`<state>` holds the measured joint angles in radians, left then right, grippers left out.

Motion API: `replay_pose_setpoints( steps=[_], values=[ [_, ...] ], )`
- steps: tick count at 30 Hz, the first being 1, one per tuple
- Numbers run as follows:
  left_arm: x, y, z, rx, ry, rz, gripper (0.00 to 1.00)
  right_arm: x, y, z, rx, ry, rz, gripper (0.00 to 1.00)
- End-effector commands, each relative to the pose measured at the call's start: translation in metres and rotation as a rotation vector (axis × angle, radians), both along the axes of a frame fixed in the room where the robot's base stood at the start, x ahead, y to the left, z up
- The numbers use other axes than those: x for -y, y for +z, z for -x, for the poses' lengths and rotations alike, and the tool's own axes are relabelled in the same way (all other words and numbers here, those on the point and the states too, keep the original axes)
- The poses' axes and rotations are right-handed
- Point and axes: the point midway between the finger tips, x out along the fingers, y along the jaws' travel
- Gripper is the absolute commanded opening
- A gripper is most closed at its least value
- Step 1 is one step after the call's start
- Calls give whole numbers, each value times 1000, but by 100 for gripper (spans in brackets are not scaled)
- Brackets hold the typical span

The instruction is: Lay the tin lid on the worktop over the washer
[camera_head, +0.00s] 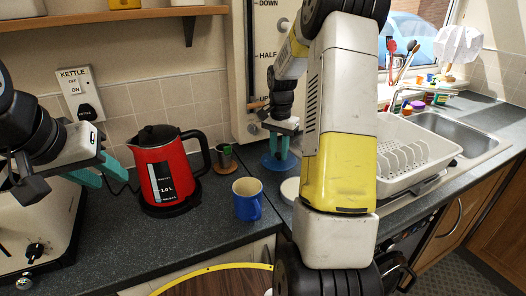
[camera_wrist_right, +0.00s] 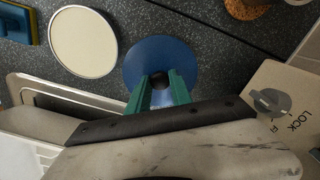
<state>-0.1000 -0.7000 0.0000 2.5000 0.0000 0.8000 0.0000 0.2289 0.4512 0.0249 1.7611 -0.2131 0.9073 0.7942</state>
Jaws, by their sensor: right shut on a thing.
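The tin lid looks to be the blue disc with a dark knob in the right wrist view (camera_wrist_right: 178,50). It also shows in the head view (camera_head: 270,162), low over the dark worktop (camera_head: 215,228) near the wall. My right gripper (camera_wrist_right: 160,84) is shut on the lid's knob from above; it also shows in the head view (camera_head: 278,152). I cannot tell whether the lid touches the worktop. My left gripper (camera_head: 107,181) appears open and empty, left of the red kettle.
A cream round disc (camera_wrist_right: 82,42) lies near the lid. A white dish rack (camera_head: 420,150) stands to the right. My right arm hides part of the worktop.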

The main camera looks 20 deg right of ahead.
Motion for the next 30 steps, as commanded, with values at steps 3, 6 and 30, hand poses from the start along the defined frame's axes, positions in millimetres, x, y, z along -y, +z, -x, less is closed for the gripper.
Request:
replay_pose_setpoints(
  steps=[3, 6, 30],
  values=[
    [0, 0, 0, 0, 0, 0, 36, -1, -1, -9, -1, 1, 0, 0],
    [0, 0, 0, 0, 0, 0, 36, -1, -6, -10, -2, 0, 1, 0],
    [0, 0, 0, 0, 0, 0, 36, -1, -39, -9, -1, 0, -1, 47]
  ],
)
